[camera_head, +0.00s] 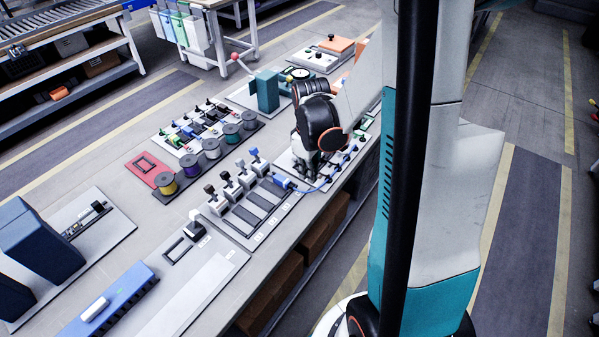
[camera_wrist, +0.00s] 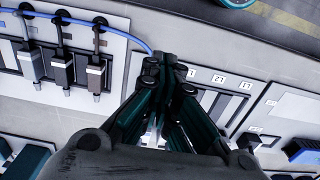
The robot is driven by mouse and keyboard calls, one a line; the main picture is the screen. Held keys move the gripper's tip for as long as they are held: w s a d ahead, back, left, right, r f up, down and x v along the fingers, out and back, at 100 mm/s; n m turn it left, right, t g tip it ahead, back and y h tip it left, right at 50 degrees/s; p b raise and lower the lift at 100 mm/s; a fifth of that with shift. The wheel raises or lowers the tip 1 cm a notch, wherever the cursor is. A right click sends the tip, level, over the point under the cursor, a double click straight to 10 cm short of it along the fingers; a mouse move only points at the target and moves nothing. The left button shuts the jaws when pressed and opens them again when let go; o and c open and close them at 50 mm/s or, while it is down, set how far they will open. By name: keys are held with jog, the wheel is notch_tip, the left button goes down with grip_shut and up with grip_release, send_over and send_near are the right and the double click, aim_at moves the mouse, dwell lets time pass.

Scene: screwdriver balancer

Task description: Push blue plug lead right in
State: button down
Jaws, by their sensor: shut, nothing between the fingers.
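In the head view a blue plug (camera_head: 283,182) sits at the far end of a panel with dark slots, and a thin blue lead (camera_head: 313,188) runs from it to the right. In the wrist view the blue lead (camera_wrist: 128,38) curves in from the left and disappears at my fingertips; the plug itself is hidden there by my gripper. My gripper (camera_wrist: 166,65) is shut and empty, with its tips over the lead's end and the slotted panel. In the head view my gripper (camera_head: 306,168) is just beyond the plug. I cannot tell whether it touches or how deep the plug sits.
Wire spools (camera_head: 188,164) and a red tray (camera_head: 148,168) lie further left. A blue bar (camera_head: 105,302) lies near the front.

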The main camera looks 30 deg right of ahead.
aim_at(288, 182)
notch_tip(288, 182, down, 9)
jog(key=b, duration=0.3)
jog(key=shift+r, duration=0.2)
jog(key=w, duration=0.1)
jog(key=w+a+b, duration=0.1)
jog(key=w, duration=0.1)
jog(key=shift+f, duration=0.1)
jog(key=shift+w+a, duration=0.2)
jog(key=shift+w, duration=0.2)
jog(key=w, duration=0.1)
jog(key=w+a, duration=0.1)
jog(key=w, duration=0.1)
jog(key=shift+w, duration=0.15)
